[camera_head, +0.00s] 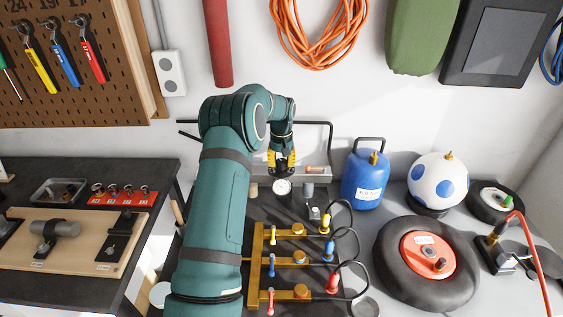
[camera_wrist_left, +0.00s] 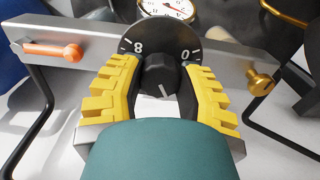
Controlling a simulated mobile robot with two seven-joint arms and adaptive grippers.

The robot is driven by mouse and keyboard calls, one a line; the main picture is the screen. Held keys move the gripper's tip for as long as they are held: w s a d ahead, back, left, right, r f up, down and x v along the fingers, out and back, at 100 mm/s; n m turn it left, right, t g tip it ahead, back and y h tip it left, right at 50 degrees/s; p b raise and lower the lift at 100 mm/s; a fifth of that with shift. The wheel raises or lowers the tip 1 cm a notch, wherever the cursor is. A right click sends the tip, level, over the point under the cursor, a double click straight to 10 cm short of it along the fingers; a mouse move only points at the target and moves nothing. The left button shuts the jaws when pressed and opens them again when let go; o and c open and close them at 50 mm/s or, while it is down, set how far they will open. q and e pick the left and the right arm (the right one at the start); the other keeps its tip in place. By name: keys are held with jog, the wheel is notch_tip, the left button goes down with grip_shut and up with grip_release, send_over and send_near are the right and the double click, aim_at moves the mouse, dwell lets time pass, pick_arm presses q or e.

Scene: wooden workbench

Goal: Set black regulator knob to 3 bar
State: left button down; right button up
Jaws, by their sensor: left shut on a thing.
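The black regulator knob (camera_wrist_left: 158,72) sits in the middle of the left wrist view, on a black dial plate (camera_wrist_left: 148,40) whose figures 8 and 0 show. A white mark on the knob points toward the bottom of that view. My left gripper (camera_wrist_left: 156,80) is shut on the knob, one yellow finger at each side. In the head view my left gripper (camera_head: 282,160) is at the back of the bench and hides the knob. The round white gauge (camera_head: 282,186) is just in front of it; it also shows, cut off, in the left wrist view (camera_wrist_left: 164,7). My right gripper is out of view.
A metal rail (camera_wrist_left: 225,60) carries an orange-handled valve (camera_wrist_left: 52,50) and a brass fitting (camera_wrist_left: 261,83). A brass manifold (camera_head: 257,262) with coloured levers stands in front. A blue tank (camera_head: 364,185) and a wheel (camera_head: 390,250) stand to the right.

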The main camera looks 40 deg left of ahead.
aim_at(281, 161)
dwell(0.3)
pick_arm(q)
jog(key=c, duration=0.5)
grip_release()
notch_tip(281, 161, up, 8)
jog(key=shift+f, duration=0.2)
jog(key=shift+s+f, duration=0.1)
jog(key=shift+f, duration=0.05)
